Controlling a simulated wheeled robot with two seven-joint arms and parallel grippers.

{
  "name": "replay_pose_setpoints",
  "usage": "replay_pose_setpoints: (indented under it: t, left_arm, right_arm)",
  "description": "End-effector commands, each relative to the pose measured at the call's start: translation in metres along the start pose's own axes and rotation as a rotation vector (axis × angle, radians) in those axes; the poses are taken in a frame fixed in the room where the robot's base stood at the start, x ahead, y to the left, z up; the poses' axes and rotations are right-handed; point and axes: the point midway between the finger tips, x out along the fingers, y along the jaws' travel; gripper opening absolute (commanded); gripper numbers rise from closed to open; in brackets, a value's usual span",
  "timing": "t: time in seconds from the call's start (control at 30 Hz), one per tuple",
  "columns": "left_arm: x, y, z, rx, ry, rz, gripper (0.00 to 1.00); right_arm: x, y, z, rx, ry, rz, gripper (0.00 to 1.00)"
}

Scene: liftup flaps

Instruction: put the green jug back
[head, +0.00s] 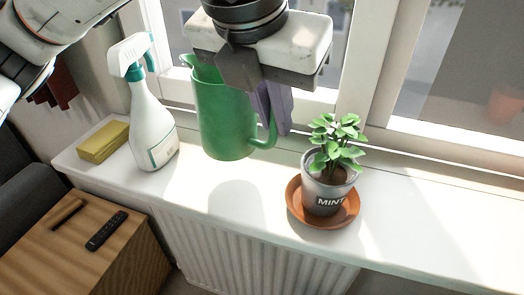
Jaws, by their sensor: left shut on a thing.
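The green jug (222,118) hangs upright in front of the window, with its spout to the left and its handle to the lower right. My left gripper (240,72) is shut on the jug near its top and hides part of the rim. The jug appears raised above the white window sill (420,225), with a soft shadow on the sill below it. My right gripper is not in view.
A potted mint plant (323,195) on a terracotta saucer (343,217) stands right of the jug. A white spray bottle (152,125) and a yellow sponge (103,141) are left. The sill's right side is clear.

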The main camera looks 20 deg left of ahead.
Motion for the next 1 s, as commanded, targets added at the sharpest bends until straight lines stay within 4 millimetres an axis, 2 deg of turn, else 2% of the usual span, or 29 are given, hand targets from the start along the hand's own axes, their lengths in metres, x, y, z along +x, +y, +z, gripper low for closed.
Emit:
replay_pose_setpoints:
  t: [0.1,0.33,0.53,0.87,0.9,1.0]
  left_arm:
    - [0.017,0.000,-0.008,0.001,-0.001,0.000,0.00]
    - [0.033,0.000,-0.014,0.000,-0.002,0.000,0.00]
    - [0.057,-0.001,-0.025,0.001,-0.001,0.000,0.00]
    - [0.061,-0.001,-0.026,0.001,-0.004,-0.001,0.00]
    - [0.061,-0.001,-0.027,0.001,-0.001,-0.001,0.15]
    - [0.060,-0.001,-0.026,0.001,-0.001,-0.001,0.29]
  right_arm:
    - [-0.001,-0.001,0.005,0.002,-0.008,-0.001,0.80]
    - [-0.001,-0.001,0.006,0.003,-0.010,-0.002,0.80]
    - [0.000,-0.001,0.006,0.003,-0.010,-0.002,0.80]
    - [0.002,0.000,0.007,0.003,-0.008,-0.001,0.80]
    - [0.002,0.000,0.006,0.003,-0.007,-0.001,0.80]
    - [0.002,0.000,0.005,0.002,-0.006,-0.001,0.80]
